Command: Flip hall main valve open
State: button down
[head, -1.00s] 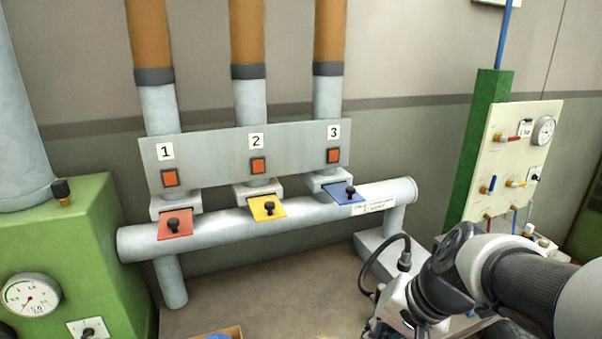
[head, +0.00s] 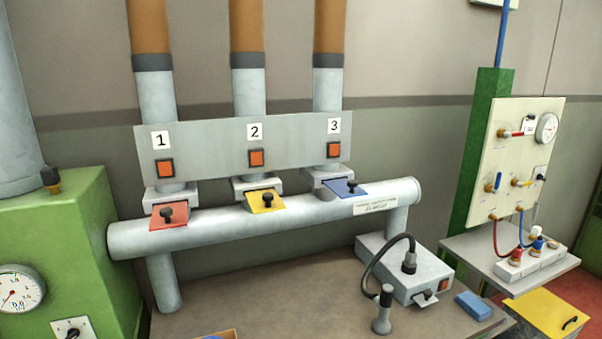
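A cream valve panel (head: 510,165) stands on the right against a green post. A red-handled valve (head: 515,133) is at its top, with its handle lying roughly level and a small white tag (head: 529,125) beside it. A blue-handled valve (head: 497,182) points upright at the middle left. A yellow-handled valve (head: 520,183) is to its right, and a smaller valve (head: 495,218) is at the bottom. A round gauge (head: 547,127) is at top right. The labels are too small to read, so I cannot tell which is the hall main valve. My gripper is out of view.
A shelf (head: 462,243) below the panel holds a white block (head: 530,258) with red and blue hose fittings. A grey box (head: 405,268) with a cable, a handheld tool (head: 383,310) and a blue block (head: 473,305) sit on the bench. Three numbered pipes have coloured slide plates.

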aim_at(507, 134)
jog(key=i+l+z, duration=0.1)
jog(key=l+z, duration=0.2)
jog(key=i+l+z, duration=0.25)
jog(key=l+z, duration=0.3)
jog(key=i+l, duration=0.05)
